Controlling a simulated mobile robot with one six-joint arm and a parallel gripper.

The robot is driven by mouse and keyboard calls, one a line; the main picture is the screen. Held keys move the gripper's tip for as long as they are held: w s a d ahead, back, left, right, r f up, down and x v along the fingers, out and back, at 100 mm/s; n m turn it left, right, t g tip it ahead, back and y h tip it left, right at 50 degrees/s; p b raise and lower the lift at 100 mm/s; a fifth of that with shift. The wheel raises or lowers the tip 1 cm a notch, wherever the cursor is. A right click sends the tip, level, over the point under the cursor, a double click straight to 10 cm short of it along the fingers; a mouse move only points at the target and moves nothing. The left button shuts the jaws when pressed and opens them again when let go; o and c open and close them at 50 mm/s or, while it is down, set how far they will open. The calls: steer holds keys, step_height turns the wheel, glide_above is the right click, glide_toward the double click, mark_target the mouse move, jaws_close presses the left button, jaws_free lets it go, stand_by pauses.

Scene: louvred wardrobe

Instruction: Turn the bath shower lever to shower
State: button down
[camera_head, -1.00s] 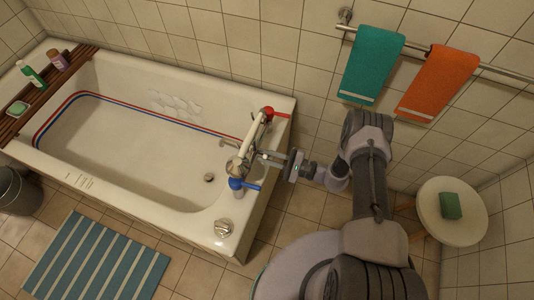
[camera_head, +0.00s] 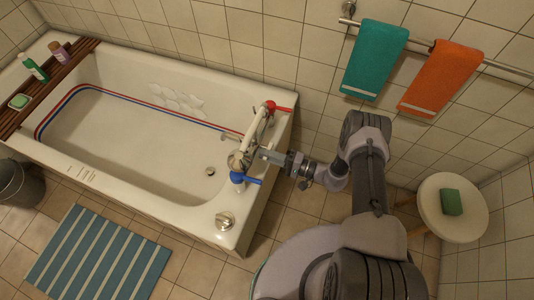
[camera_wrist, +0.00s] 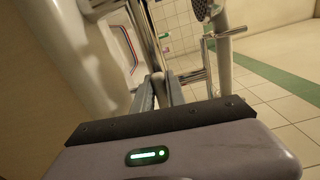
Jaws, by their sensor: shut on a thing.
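The bath mixer (camera_head: 253,138) stands on the right end of the bathtub, with a red handle (camera_head: 280,109) at its far end and a blue handle (camera_head: 246,180) at its near end. My gripper (camera_head: 264,154) reaches in from the right to the middle of the mixer, between the two handles. In the wrist view, its fingers (camera_wrist: 159,92) are close together on a slim chrome lever (camera_wrist: 190,76), which shows just beyond the fingertips. The grip point itself is partly hidden. The lever is too small to make out in the head view.
The bathtub rim (camera_head: 240,235) lies close below the mixer, with a round metal knob (camera_head: 225,219) on its near corner. Teal (camera_head: 374,62) and orange (camera_head: 441,78) towels hang on the wall rail. A stool (camera_head: 430,222) with a green sponge stands right of my arm.

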steer(key=shift+f+n, duration=0.15)
steer(key=shift+n, duration=0.35)
steer(key=c, duration=1.4)
jaws_free()
steer(key=shift+o, duration=0.2)
steer(key=p+v, duration=0.2)
steer(key=v, duration=1.5)
steer(key=shift+d+p, duration=0.2)
steer(key=shift+p, duration=0.2)
steer(key=shift+s, duration=0.1)
